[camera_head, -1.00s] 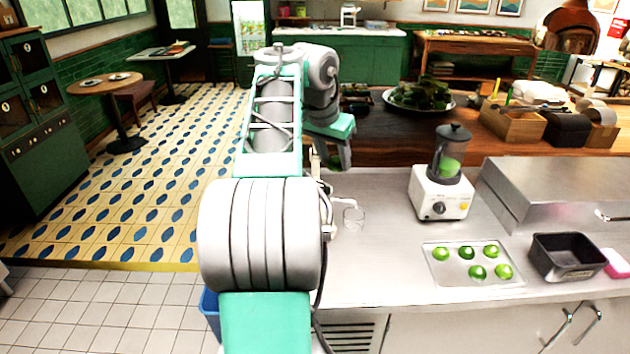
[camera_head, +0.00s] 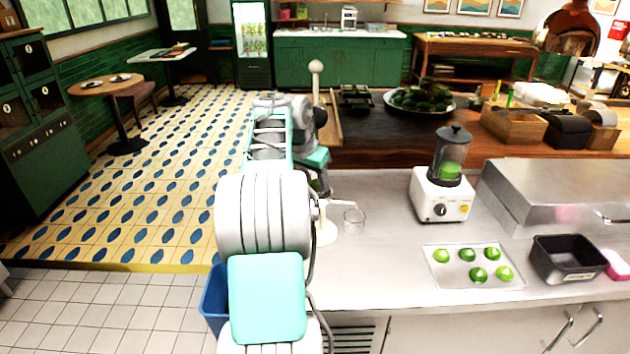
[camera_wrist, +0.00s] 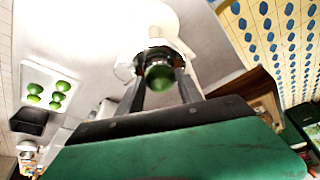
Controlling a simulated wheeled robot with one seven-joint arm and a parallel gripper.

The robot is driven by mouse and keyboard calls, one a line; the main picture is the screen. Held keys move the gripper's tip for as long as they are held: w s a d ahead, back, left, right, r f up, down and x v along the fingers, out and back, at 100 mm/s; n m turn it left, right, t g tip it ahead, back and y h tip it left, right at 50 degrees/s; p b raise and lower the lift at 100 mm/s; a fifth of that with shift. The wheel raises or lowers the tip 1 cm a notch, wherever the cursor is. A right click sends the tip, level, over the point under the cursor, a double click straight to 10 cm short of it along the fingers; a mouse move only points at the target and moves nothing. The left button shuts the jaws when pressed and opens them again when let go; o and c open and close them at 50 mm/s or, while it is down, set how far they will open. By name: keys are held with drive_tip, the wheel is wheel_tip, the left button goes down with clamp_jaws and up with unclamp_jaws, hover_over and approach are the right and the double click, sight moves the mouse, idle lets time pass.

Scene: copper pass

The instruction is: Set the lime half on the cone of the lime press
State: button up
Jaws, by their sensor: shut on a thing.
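My gripper (camera_wrist: 163,88) is shut on a dark green lime half (camera_wrist: 159,76), seen between the two fingers in the wrist view. The pale lime press (camera_wrist: 152,22) is right beyond the fingertips, with a ring-like part around the lime's far side. I cannot tell whether the lime touches the cone, which is hidden. In the head view, my arm covers most of the press and my gripper; the press's lever knob (camera_head: 316,66) sticks up behind the arm and its pale foot (camera_head: 326,234) shows on the counter.
A clear glass (camera_head: 354,219) stands just right of the press. A tray (camera_head: 434,276) with several green limes, a blender (camera_head: 441,195) and a dark bin (camera_head: 568,262) stand farther right. The counter front between press and tray is clear.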

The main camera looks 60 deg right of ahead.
drive_tip(key=o, duration=0.8)
drive_tip(key=shift+f, duration=0.1)
drive_tip(key=shift+a+r, duration=0.1)
drive_tip(key=shift+r, duration=0.45)
drive_tip(key=s+p+v, duration=0.1)
drive_tip(key=p+v, duration=0.2)
drive_tip(key=v, duration=0.8)
drive_tip(key=w+a+f+n+t, duration=0.15)
drive_tip(key=w+a+n, duration=0.45)
drive_tip(key=a, duration=0.7)
drive_tip(key=w+a+f+n+t, duration=0.15)
drive_tip(key=w+a+n, duration=0.4)
drive_tip(key=a, duration=0.85)
drive_tip(key=s+a+f+n+y, duration=0.1)
drive_tip(key=a+f+n, duration=0.1)
drive_tip(key=a, duration=0.6)
drive_tip(key=s+a+f+n+t+y, duration=0.1)
drive_tip(key=s+a+f+n+y, duration=0.1)
drive_tip(key=a+f, duration=0.3)
drive_tip(key=s+a+f+n+y, duration=0.1)
drive_tip(key=a+f+n, duration=0.2)
drive_tip(key=a, duration=0.8)
drive_tip(key=shift+s+a+f+n+t, duration=0.3)
drive_tip(key=shift+s+a+f+n, duration=0.1)
drive_tip(key=shift+n, duration=0.15)
